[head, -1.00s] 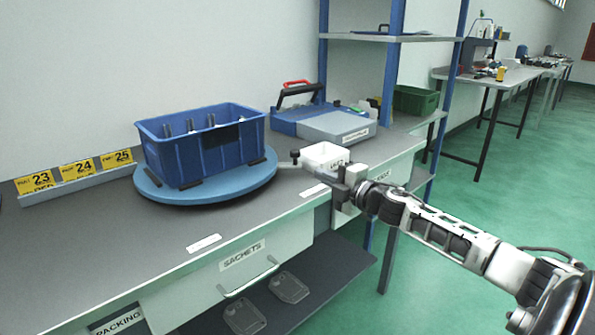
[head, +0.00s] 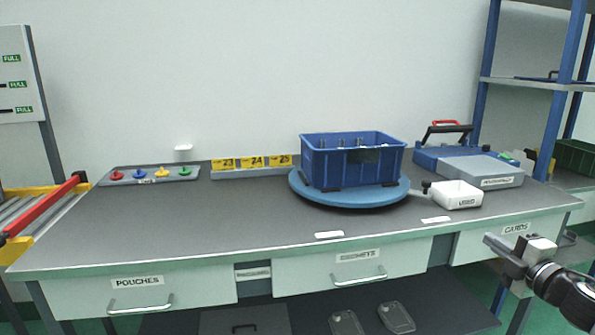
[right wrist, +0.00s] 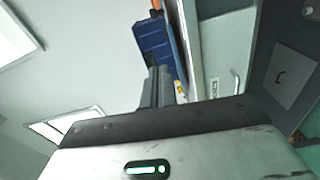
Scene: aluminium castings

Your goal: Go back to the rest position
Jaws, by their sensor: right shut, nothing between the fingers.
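My right gripper (head: 496,244) is at the lower right in the head view, in front of the table's drawer fronts near the CARDS drawer. Its fingers are shut and hold nothing. In the right wrist view its fingers (right wrist: 160,88) point toward the blue crate (right wrist: 152,45), which appears tilted there. My left gripper is not in view.
A worktable (head: 230,215) bears a blue crate (head: 330,168) on a round blue turntable (head: 300,187), a white USED bin (head: 458,196) and a blue-grey device (head: 470,168). A button panel (head: 190,174) lies at the left. A shelf rack (head: 520,84) stands at the right.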

